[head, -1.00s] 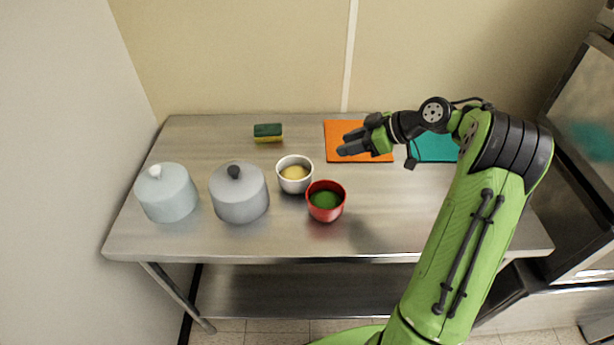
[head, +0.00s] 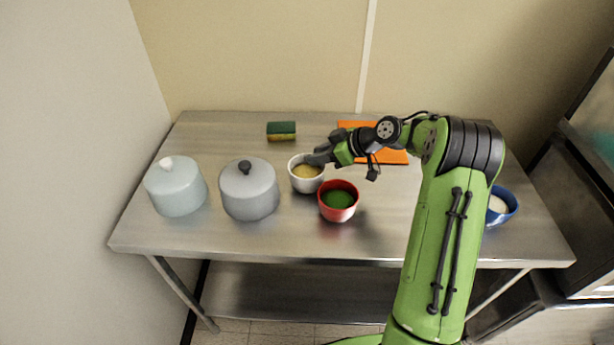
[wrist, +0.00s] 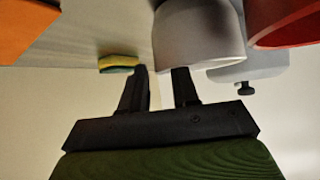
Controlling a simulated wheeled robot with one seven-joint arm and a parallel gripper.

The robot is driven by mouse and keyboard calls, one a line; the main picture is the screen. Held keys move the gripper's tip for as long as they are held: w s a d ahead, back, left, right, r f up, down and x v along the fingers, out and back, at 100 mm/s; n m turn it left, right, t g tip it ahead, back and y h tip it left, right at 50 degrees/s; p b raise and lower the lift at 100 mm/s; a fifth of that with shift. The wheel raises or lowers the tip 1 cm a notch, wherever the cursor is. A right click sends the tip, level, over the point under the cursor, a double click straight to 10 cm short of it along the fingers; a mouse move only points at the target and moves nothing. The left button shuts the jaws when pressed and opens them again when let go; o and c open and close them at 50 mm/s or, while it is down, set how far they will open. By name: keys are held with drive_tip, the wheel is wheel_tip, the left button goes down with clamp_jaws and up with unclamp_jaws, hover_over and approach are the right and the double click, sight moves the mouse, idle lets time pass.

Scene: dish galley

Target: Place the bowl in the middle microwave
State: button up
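A white bowl (head: 306,184) with yellow contents stands on the steel table, and it also shows upside down in the wrist view (wrist: 200,35). My gripper (head: 315,158) is at the back right of its rim, tilted down toward it. In the wrist view the two dark fingers (wrist: 160,76) are apart, with a gap between them. The right finger overlaps the bowl's rim edge; I cannot tell whether it touches. A red bowl (head: 338,208) with green contents stands just to the right. A blue bowl (head: 507,211) with white contents is at the table's right. No microwave is clearly recognisable.
Two lidded pots, light blue (head: 175,190) and grey (head: 249,192), stand at the left. A sponge (head: 281,131) lies at the back. An orange mat (head: 393,157) lies behind my arm. Steel appliances (head: 575,190) stand to the right of the table. The table's front strip is clear.

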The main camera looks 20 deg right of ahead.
clamp_jaws()
drive_tip(key=shift+f, duration=0.15)
idle(1.0)
